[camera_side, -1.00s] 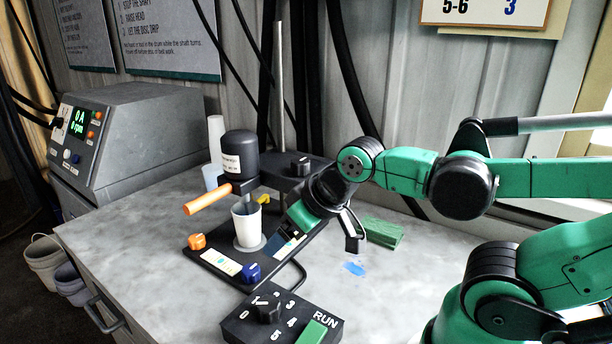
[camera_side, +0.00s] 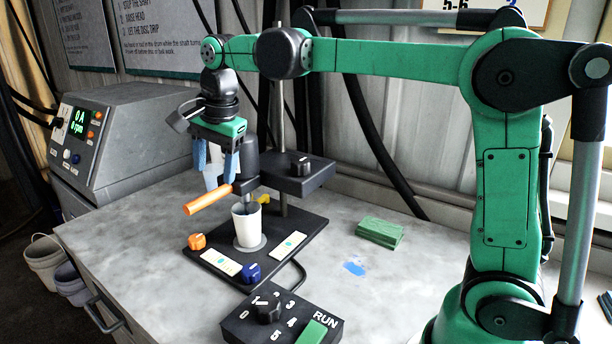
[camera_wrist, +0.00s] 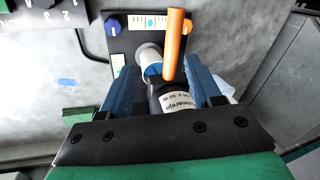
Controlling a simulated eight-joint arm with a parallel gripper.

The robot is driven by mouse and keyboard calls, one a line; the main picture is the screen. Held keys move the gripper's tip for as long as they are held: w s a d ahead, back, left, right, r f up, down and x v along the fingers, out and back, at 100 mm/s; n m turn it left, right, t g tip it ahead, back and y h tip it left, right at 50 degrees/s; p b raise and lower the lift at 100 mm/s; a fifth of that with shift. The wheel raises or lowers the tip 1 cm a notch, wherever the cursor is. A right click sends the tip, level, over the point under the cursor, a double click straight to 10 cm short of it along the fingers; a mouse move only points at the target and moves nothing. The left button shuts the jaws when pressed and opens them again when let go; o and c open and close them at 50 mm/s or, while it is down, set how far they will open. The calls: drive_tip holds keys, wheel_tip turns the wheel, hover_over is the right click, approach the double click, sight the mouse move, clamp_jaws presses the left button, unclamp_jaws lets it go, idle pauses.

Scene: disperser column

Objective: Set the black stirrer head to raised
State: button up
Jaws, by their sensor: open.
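The black stirrer head (camera_side: 246,168) sits on its arm off the metal column (camera_side: 280,120), low above a white cup (camera_side: 246,228). An orange handle (camera_side: 207,199) sticks out from the head to the left. In the wrist view the head's labelled top (camera_wrist: 180,102) lies between the two fingers (camera_wrist: 165,88), with the orange handle (camera_wrist: 174,45) beyond. Whether the fingers touch the head cannot be told.
The black base plate (camera_side: 215,262) carries orange and blue knobs. A control box with a dial (camera_side: 268,308) and green RUN button stands in front. A grey drive unit (camera_side: 140,130) is at left. A green block (camera_side: 380,232) lies right; the bench around it is clear.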

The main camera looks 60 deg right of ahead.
sight(205, 196)
drive_tip(key=shift+w+a+f+m+g, duration=0.15)
drive_tip(key=shift+w+f+m, duration=0.35)
drive_tip(key=shift+f, duration=0.5)
drive_tip(key=shift+w+d+f+m+g, duration=0.1)
drive_tip(key=shift+w+f+m, duration=0.45)
drive_tip(key=shift+f, duration=0.4)
drive_tip(key=shift+w+a+f+m+g, duration=0.15)
drive_tip(key=shift+w+f+m, duration=0.2)
drive_tip(key=shift+w+f, duration=0.5)
drive_tip(key=shift+s+d+f, duration=0.1)
drive_tip(key=shift+s+f, duration=0.05)
drive_tip(key=shift+s, duration=0.05)
clamp_jaws()
